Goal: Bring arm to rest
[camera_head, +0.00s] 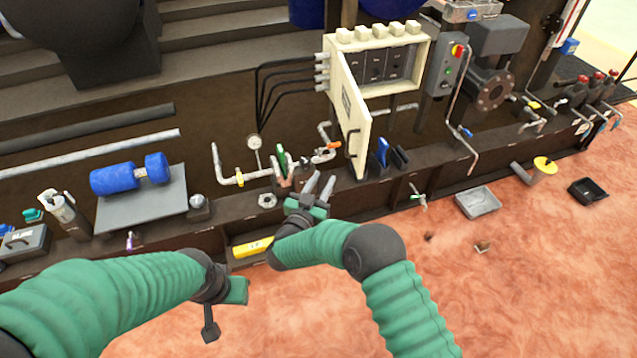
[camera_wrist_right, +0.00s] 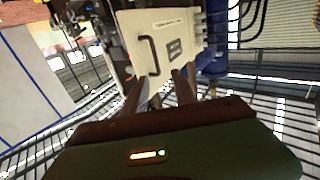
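My right gripper (camera_head: 319,183) is raised over the front edge of the dark bench in the head view, left of the open cream cabinet door (camera_head: 355,127). Its two fingers are apart with nothing visible between them. In the right wrist view the fingers (camera_wrist_right: 160,88) are also spread, with the cream door (camera_wrist_right: 162,45) and its dark handle beyond them. My left gripper (camera_head: 212,318) is low in the head view, in front of the bench. Its fingers show only edge-on, so its opening is unclear. Nothing visible is held by it.
Close to the right gripper are a green-handled valve (camera_head: 282,160), an orange-handled valve (camera_head: 331,146) and a hex nut (camera_head: 267,201). A yellow block (camera_head: 252,248) sits below in the bench front.

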